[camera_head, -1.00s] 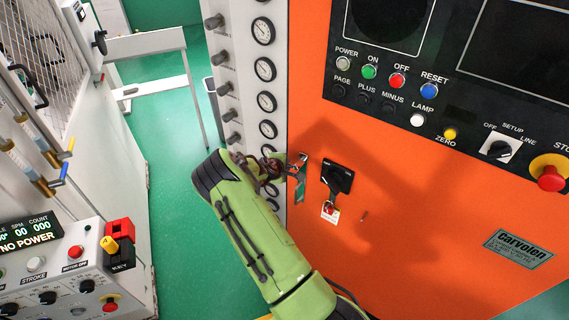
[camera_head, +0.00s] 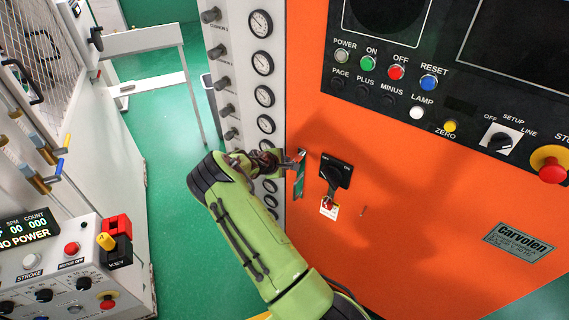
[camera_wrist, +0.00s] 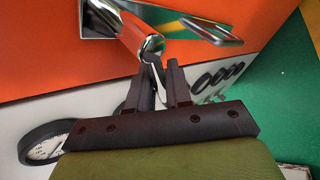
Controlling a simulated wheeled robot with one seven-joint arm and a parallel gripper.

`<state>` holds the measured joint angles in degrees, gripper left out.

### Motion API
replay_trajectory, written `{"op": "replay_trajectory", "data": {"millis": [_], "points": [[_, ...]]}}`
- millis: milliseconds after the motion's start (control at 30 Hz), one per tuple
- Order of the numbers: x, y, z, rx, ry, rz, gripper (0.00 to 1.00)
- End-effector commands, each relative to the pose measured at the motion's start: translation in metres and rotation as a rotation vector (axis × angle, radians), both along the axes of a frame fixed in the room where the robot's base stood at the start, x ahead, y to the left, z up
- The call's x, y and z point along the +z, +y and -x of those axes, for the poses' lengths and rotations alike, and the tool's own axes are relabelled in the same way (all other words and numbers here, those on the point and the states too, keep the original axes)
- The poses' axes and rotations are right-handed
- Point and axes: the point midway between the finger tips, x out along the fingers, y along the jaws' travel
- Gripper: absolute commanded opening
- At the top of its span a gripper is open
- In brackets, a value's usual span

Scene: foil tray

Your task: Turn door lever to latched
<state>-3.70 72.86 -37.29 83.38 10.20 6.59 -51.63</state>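The chrome door lever (camera_wrist: 135,38) is on the orange cabinet door, near its left edge. In the head view only a small bright part of it (camera_head: 299,157) shows beside my gripper (camera_head: 275,160). In the wrist view a shiny part of the lever runs down between the two dark fingers of my gripper (camera_wrist: 160,68). The fingers are close together and appear shut on it. A flat chrome loop (camera_wrist: 217,32) stands out to the right of the grip. My gripper hides part of the lever in the head view, so its exact angle is hard to tell.
A column of gauges (camera_head: 263,64) with knobs runs along the left. A control box (camera_head: 60,262) stands at lower left. Green floor (camera_head: 180,215) is open between.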

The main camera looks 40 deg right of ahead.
Motion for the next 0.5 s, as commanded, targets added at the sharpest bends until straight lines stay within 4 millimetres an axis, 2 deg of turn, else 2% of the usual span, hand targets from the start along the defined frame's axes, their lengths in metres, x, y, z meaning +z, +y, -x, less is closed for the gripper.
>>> {"op": "replay_trajectory", "data": {"millis": [33, 133, 400, 500], "points": [[-0.0003, -0.0006, 0.0012, -0.002, 0.003, 0.001, 0.25], [-0.0004, -0.0005, 0.001, -0.002, 0.003, 0.001, 0.4], [0.0003, 0.0006, 0.0007, -0.001, 0.001, 0.0, 0.4], [0.0068, 0.0086, 0.0021, 0.0, 0.0, -0.001, 0.4]]}}
